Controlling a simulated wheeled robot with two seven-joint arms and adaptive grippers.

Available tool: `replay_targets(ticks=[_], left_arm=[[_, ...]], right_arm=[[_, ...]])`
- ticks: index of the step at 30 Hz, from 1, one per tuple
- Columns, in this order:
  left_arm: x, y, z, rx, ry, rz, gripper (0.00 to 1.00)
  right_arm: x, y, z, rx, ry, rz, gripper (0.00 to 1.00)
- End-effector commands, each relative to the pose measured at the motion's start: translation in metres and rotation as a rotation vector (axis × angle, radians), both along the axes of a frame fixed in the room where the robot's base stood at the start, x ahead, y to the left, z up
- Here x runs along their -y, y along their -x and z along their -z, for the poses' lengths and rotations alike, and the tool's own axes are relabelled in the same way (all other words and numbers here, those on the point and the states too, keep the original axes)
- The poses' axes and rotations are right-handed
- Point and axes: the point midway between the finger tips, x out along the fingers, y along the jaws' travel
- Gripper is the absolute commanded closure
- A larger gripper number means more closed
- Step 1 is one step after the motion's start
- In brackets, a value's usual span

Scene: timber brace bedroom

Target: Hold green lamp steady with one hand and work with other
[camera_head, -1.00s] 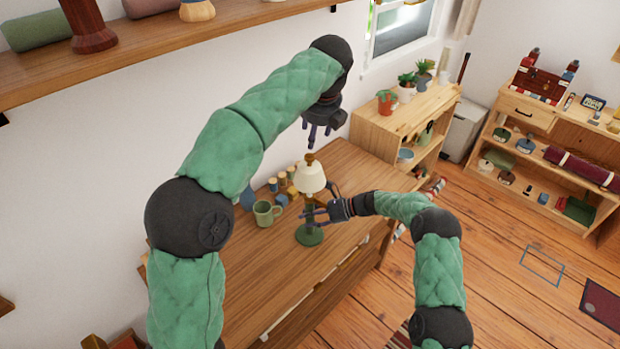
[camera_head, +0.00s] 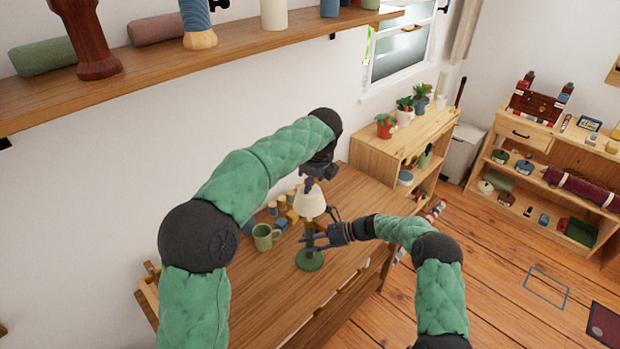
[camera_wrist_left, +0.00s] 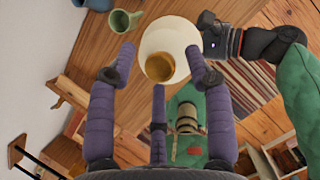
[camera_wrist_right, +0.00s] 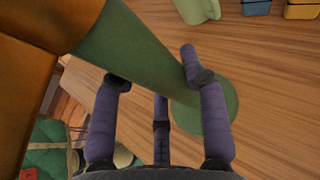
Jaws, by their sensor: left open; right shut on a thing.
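The green lamp (camera_head: 309,261) stands upright on the wooden desk, with a green base and stem and a cream shade (camera_head: 310,204). My right gripper (camera_head: 312,243) comes in from the right and is shut on the green stem below the shade. The stem (camera_wrist_right: 140,52) runs between its fingers in the right wrist view. My left gripper (camera_head: 312,184) is open, pointing down just above the shade. In the left wrist view, its spread fingers (camera_wrist_left: 160,60) surround the view of the shade (camera_wrist_left: 178,36) and a brown top piece (camera_wrist_left: 159,68). Contact there cannot be told.
A green mug (camera_head: 264,238) and several small coloured blocks (camera_head: 282,224) stand left of the lamp. A wall shelf (camera_head: 190,62) overhangs at upper left. A low wooden cabinet with plants (camera_head: 400,135) stands behind the desk's right end. The desk front is clear.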

Motion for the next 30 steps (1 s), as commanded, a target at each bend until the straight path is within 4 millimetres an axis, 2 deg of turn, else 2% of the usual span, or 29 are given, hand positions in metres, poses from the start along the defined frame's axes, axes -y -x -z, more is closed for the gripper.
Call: replay_targets(ticks=[9,11,15,23,30], left_arm=[[-0.001,-0.001,0.002,0.0,0.0,-0.001,0.48],[-0.001,-0.001,0.002,0.0,0.0,-0.001,0.62],[-0.001,-0.001,0.002,0.001,0.0,-0.001,1.0],[-0.001,-0.002,-0.002,0.003,0.001,-0.001,1.0],[-0.001,-0.002,-0.034,0.007,0.002,-0.003,1.0]], right_arm=[[0.0,0.0,0.0,0.001,0.0,0.0,1.0],[0.0,0.0,0.0,0.001,0.0,0.0,1.0],[0.0,0.0,0.0,0.002,0.0,-0.001,1.0],[0.0,0.0,0.0,0.003,0.0,-0.001,1.0],[0.0,0.0,0.0,0.002,0.001,-0.002,1.0]])
